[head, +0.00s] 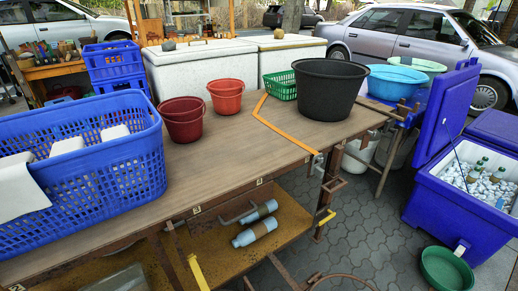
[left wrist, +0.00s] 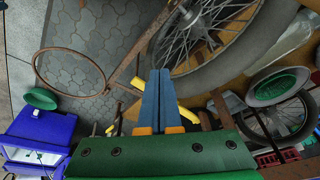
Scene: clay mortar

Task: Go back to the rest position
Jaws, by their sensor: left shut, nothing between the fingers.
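My left gripper (left wrist: 160,72) shows in the left wrist view, with its two blue fingers side by side and touching. Nothing is between them. The fingers point toward a bicycle wheel (left wrist: 215,45) and paved ground, and I cannot tell how far off these are. Neither gripper shows in the head view. My right gripper is in no view.
The wooden cart table (head: 215,165) carries a blue basket (head: 110,190), red buckets (head: 183,120), a green basket (head: 282,85) and a black tub (head: 325,88). A blue cooler (head: 440,200) with bottles stands at right. The tabletop's middle is clear.

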